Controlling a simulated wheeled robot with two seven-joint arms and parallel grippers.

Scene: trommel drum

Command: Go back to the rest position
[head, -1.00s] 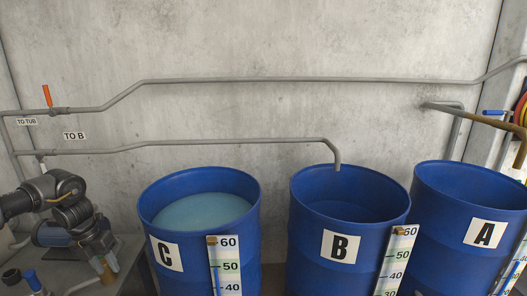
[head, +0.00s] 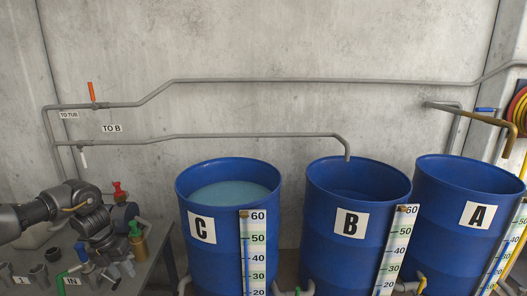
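My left gripper (head: 119,268) hangs at the lower left, pointing down over the grey bench. Its fingertips are small and dark against fittings on the bench, so I cannot tell whether it is open or shut. I see nothing clearly held in it. My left arm reaches in from the left edge with its wrist bent downward. My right gripper and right arm are not in this view.
Blue drums C (head: 202,229), B (head: 350,223) and A (head: 477,214) stand along the concrete wall, with pale liquid in C. Grey pipes run above. The bench (head: 160,252) holds a pump (head: 124,216), a brass-coloured fitting (head: 139,243) and grey cups.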

